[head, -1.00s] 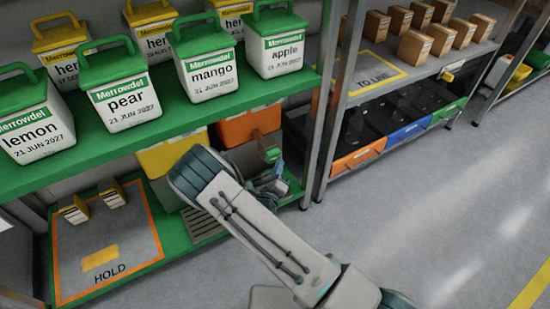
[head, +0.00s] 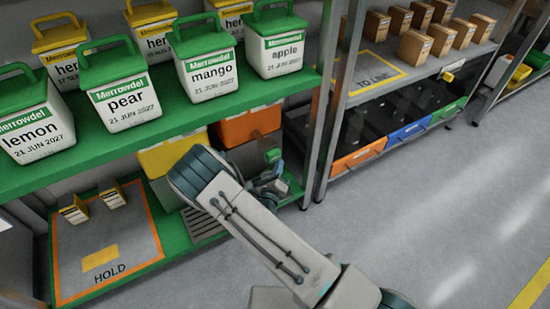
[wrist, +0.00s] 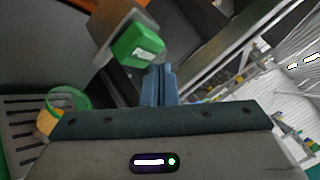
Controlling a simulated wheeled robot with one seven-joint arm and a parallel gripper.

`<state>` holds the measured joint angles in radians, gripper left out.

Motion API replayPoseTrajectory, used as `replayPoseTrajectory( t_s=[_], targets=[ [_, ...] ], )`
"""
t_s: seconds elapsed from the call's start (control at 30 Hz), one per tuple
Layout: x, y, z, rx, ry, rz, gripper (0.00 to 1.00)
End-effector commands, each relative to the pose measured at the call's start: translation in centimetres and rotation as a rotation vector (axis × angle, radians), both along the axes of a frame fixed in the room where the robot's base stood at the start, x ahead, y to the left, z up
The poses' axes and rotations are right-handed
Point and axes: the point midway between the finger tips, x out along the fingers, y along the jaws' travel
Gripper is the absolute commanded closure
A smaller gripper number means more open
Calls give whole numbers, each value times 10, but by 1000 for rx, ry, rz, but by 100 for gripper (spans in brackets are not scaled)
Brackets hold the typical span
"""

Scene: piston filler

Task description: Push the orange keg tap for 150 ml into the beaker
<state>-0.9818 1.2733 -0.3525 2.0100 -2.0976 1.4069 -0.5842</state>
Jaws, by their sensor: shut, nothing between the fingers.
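The orange keg (head: 250,124) stands at the back of the lower green shelf, right of a yellow keg (head: 165,157). A green push piece (head: 273,155) sits in front of it and shows in the wrist view (wrist: 138,43) on a grey block. My gripper (wrist: 159,70) is shut and empty, its fingertips close to the green piece. I cannot tell whether they touch it. A clear vessel with a green rim (wrist: 70,97), probably the beaker, stands left of my gripper with yellow-orange colour showing in it. My arm hides this area in the head view.
A slotted drip tray (head: 203,226) lies left of my gripper, beside the HOLD mat (head: 140,243) with small yellow-topped boxes. The green upper shelf (head: 190,108) with labelled tubs is above. A grey rack post (head: 336,110) stands to the right. The floor at right is clear.

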Motion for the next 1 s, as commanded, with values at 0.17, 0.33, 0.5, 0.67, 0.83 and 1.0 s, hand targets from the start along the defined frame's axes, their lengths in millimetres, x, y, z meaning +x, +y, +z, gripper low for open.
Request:
replayPoseTrajectory(
  t_s=[0.17, 0.33, 0.5, 0.67, 0.83, 1.0],
  targets=[
    [0, 0, 0, 0, 0, 0, 100],
    [0, 0, 0, 0, 0, 0, 100],
    [3, 2, 0, 0, 0, 0, 100],
    [7, 4, 1, 0, -1, 0, 100],
    [7, 4, 0, 0, 0, 0, 100],
    [7, 4, 0, 0, 0, 0, 100]
  ],
)
